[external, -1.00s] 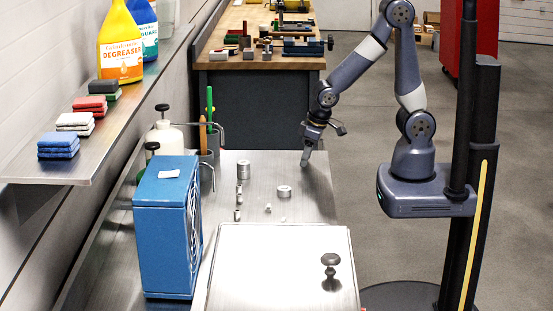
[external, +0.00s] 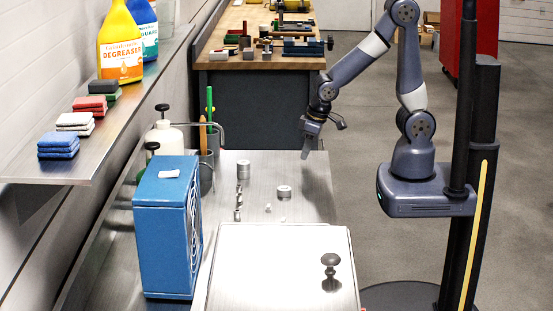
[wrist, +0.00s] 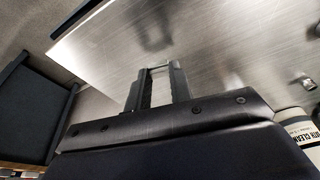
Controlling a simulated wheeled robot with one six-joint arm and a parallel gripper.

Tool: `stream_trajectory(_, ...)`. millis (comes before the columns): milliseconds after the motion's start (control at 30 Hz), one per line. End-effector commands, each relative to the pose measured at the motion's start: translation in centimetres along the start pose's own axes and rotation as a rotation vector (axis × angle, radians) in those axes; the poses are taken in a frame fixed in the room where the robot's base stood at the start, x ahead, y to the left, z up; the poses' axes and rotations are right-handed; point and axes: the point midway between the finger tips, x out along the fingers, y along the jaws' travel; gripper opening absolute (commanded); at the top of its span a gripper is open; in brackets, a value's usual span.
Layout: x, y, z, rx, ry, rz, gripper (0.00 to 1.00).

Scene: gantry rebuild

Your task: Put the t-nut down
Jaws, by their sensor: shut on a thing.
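My gripper (external: 305,155) hangs above the right part of the steel bench (external: 318,185) in the external view, pointing down. In the wrist view its two fingers (wrist: 158,88) stand a little apart. A pale metal piece, which I take for the t-nut (wrist: 161,84), shows between them. Its outline is hard to tell from the bright steel behind. In the external view the t-nut is too small or hidden to make out at the fingertips. The gap between fingertips and bench is hard to judge.
Metal cylinders (external: 243,170) (external: 284,191) and small metal parts (external: 238,200) stand left of my gripper. A blue fan box (external: 167,230) and a knobbed lid (external: 255,265) are nearer the camera. Bare steel lies below the gripper. A wooden workbench (external: 228,62) stands behind.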

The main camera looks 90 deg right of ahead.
Motion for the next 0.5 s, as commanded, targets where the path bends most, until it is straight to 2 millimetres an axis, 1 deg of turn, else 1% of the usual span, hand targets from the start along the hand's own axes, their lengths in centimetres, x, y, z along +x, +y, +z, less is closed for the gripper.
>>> stream_trajectory(33,-1.1,0.0,-0.4,0.001,0.007,-0.003,0.00)
stream_trajectory(100,-2.4,0.0,-0.8,0.000,0.008,-0.002,0.00)
stream_trajectory(300,-6.0,0.0,-1.7,0.000,0.005,-0.002,0.00)
stream_trajectory(400,-7.1,0.0,-2.0,-0.001,0.004,-0.002,0.00)
stream_trajectory(500,-7.7,0.0,-2.1,-0.001,0.001,-0.001,0.00)
